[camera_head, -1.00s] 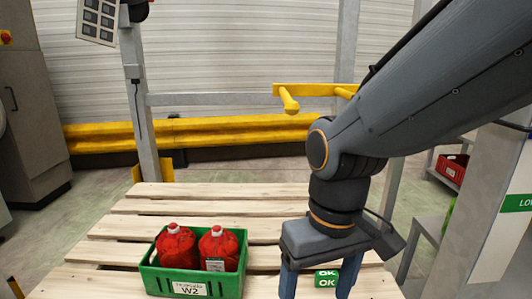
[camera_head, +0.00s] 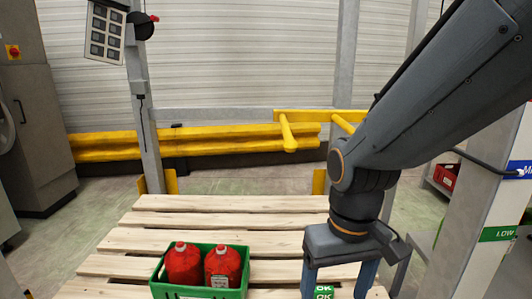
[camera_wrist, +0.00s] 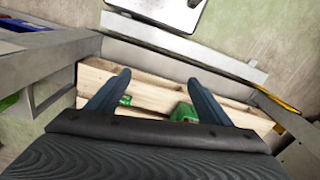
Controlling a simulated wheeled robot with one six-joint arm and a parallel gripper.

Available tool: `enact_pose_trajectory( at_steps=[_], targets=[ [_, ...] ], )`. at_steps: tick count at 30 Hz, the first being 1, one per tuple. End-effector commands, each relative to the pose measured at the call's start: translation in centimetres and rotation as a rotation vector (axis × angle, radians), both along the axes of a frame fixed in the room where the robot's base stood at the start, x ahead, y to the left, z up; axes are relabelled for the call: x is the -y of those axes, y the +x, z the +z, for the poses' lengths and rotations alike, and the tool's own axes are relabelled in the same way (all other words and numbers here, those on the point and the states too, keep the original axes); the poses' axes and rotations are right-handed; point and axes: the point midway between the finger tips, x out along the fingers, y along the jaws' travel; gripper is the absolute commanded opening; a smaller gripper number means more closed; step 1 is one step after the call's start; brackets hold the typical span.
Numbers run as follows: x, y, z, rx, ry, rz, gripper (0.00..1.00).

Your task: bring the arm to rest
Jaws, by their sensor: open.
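My gripper (camera_head: 340,282) is open and points down over the right part of the wooden pallet (camera_head: 190,219). In the wrist view my gripper (camera_wrist: 158,92) shows its two blue-grey fingers spread apart with nothing held between them. A small green block marked OK (camera_head: 324,291) stands on the pallet, seen between the fingers in the head view; I cannot tell how far below them it is. My arm comes in from the upper right.
A green crate (camera_head: 199,293) with two red bottles (camera_head: 222,267) stands on the pallet left of my gripper. A grey post (camera_head: 147,120) and yellow rails (camera_head: 250,136) stand behind. A grey frame with a green LOW label (camera_head: 497,234) is at the right.

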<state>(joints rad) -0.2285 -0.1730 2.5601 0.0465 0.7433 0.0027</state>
Motion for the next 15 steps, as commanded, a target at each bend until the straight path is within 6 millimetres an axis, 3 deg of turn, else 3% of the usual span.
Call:
enact_pose_trajectory(
  at_steps=[1, 3, 15],
  targets=[
    [0.7, -0.3, 1.7, -0.005, -0.004, -0.023, 0.73],
    [1.6, -0.3, 2.8, -0.004, -0.008, -0.049, 0.73],
    [6.2, -0.9, 7.6, -0.009, -0.025, -0.178, 0.73]
  ],
)
